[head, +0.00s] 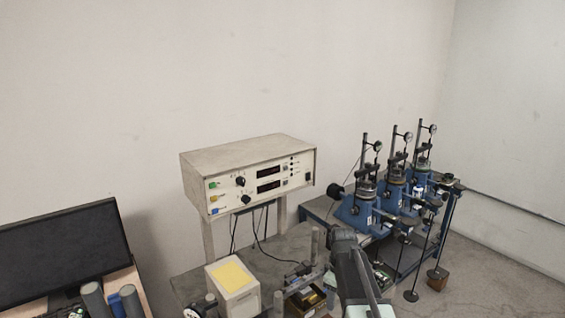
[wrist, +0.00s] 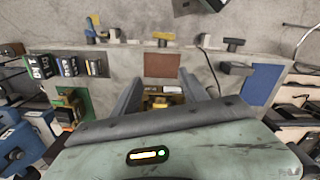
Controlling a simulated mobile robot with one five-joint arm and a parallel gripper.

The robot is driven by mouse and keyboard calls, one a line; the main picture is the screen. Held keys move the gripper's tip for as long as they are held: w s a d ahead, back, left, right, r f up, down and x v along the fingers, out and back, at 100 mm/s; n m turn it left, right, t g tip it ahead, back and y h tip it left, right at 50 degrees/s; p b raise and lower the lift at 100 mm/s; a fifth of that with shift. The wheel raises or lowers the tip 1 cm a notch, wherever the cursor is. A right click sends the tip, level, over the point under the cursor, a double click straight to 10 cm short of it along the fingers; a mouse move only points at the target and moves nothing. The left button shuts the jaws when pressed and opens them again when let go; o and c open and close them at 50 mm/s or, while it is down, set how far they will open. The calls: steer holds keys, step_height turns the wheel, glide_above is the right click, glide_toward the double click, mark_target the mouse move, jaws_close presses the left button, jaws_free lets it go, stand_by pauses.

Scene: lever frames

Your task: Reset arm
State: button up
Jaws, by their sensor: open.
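My gripper (wrist: 163,84) shows in the wrist view as two dark grey fingers, set apart, with no object clamped between them. Beyond and below the gap lies a yellow-brown object (wrist: 160,101), partly hidden by the gripper body; I cannot tell if it is touched. My arm (head: 358,270) rises from the bottom of the head view, right of centre, in front of the bench. I cannot make out the fingertips there.
A control box (head: 248,175) with knobs and displays stands above the grey bench (head: 275,238). A white box with a yellow top (head: 234,280) sits in front. Blue machines with dial gauges (head: 395,190) stand close right. A monitor (head: 68,250) is left. The upper wall area is clear.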

steer(key=s+f+m+b, duration=1)
steer(key=s+f+b, duration=0.2)
steer(key=s+f, duration=0.1)
steer(key=shift+a+f, duration=0.4)
steer(key=shift+f, duration=0.15)
